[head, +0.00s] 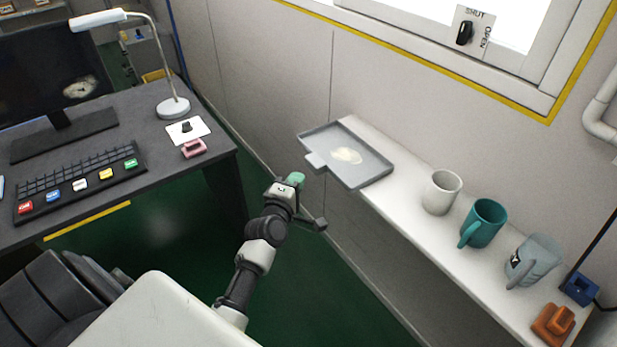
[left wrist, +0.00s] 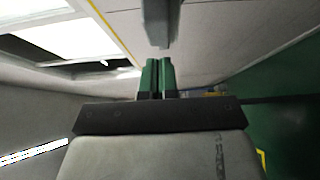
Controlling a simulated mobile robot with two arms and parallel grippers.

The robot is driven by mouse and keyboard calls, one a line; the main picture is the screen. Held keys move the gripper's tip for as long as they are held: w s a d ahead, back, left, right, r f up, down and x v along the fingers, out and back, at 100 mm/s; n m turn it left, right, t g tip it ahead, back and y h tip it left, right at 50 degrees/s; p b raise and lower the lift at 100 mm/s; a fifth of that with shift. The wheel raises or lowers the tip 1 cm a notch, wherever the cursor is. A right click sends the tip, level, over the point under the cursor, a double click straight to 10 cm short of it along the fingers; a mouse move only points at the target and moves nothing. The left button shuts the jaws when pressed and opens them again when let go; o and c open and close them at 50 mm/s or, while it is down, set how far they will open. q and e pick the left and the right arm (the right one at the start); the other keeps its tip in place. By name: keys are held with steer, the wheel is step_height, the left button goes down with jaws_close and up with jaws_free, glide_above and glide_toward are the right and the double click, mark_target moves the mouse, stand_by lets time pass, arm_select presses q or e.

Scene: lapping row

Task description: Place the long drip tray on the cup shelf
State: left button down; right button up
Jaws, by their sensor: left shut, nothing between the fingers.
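The long drip tray (head: 372,176) is a shallow grey tray with a raised rim and a small tab (head: 316,161) on its near left side. A pale patch shows on its floor. It lies at the far left end of the white cup shelf (head: 408,207), with its left part reaching past the shelf edge. My left gripper (head: 296,179) is just below and left of the tab, apart from it in the picture. Its green fingers are shut and empty, also in the left wrist view (left wrist: 158,78). My right gripper is not in view.
On the shelf, right of the tray, stand a white cup (head: 441,192), a teal mug (head: 483,224) and a grey-blue jug (head: 534,261). An orange object (head: 553,324) and a blue one (head: 579,290) are at the near end. A dark desk (head: 217,149) stands left.

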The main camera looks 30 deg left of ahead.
mark_target(330, 171)
arm_select(q)
steer(key=shift+w+d, duration=1.1)
steer(key=shift+w, duration=0.15)
steer(key=w+d, duration=0.2)
steer(key=w, duration=0.1)
steer(key=w+d, duration=0.1)
steer(key=w, duration=0.1)
steer(key=shift+d, duration=0.15)
steer(key=shift+s, duration=0.15)
